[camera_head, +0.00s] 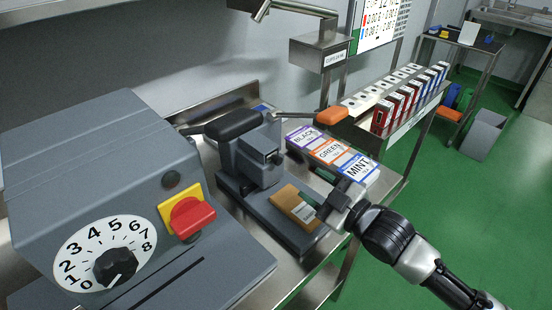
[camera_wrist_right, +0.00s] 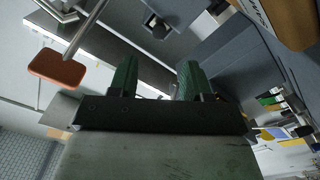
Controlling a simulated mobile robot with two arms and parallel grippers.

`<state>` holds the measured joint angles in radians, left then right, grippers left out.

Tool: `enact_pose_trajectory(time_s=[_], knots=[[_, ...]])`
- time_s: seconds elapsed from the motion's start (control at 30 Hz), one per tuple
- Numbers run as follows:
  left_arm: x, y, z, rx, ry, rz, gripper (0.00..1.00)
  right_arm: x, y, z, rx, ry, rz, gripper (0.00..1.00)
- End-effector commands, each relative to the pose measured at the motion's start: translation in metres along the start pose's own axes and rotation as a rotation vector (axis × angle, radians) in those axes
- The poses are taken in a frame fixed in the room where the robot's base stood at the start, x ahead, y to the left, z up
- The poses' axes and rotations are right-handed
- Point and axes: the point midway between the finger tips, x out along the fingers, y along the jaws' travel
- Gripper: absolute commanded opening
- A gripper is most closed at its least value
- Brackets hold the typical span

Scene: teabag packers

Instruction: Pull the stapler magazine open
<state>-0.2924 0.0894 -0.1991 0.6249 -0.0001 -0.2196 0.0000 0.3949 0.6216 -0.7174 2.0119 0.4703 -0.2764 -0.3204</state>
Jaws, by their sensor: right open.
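The grey stapler (camera_head: 252,165) stands upright on a long dark base plate (camera_head: 262,222) in the middle of the head view, with a black padded top. A dark block, possibly the magazine front (camera_head: 273,157), faces the right side; I cannot tell clearly whether it is shut. A brown packet with a white label (camera_head: 292,203) lies on the base plate. My right gripper (camera_head: 330,203) is beside the packet's right end, open and empty. Its green fingertips (camera_wrist_right: 156,78) stand apart in the wrist view, with dark stapler parts beyond. My left gripper is out of view.
A large grey machine with a numbered dial (camera_head: 105,255) and red switch fills the left. A rack of boxes (camera_head: 408,98) stands back right.

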Motion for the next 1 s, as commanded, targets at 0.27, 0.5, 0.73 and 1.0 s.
enact_pose_trajectory(time_s=[0.27,0.5,0.73,1.0], knots=[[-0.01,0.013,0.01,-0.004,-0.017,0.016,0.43,0.051,0.001,-0.003,0.003,0.003,0.0,0.48],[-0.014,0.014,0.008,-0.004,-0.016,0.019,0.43,0.088,0.001,-0.001,0.003,0.0,0.0,0.48],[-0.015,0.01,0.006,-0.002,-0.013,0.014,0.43,0.1,0.0,-0.001,0.0,0.0,0.0,0.48],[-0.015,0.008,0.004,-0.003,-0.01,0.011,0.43,0.1,0.0,0.0,0.001,0.0,0.0,0.41]])
